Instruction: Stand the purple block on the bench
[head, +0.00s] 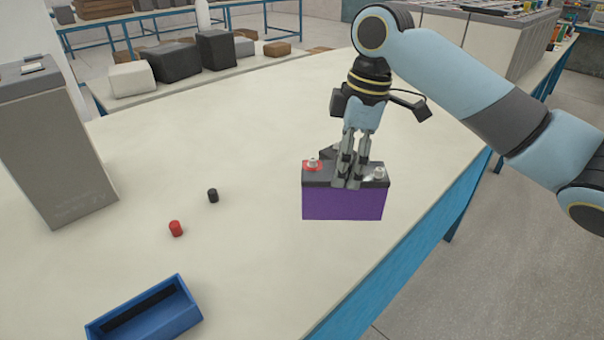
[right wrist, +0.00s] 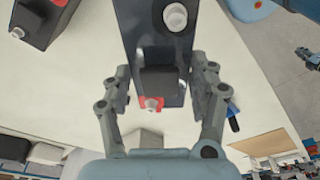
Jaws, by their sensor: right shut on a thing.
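The purple block (head: 343,206) has a dark top with a red-ringed terminal at its left end and a silver terminal at its right end. It is upright over the right part of the pale bench (head: 250,240). My right gripper (head: 348,182) points down and is shut on the raised middle part of the block's top. I cannot tell whether the block's underside touches the bench. In the right wrist view, the dark top (right wrist: 150,40) runs between the two fingers, with both terminals showing. My left gripper is not in view.
A red cap (head: 176,229) and a black cap (head: 213,196) stand mid-bench. A blue tray (head: 180,319) lies at the front. The bench's blue edge (head: 420,237) is close on the right. Bare bench lies left of the block.

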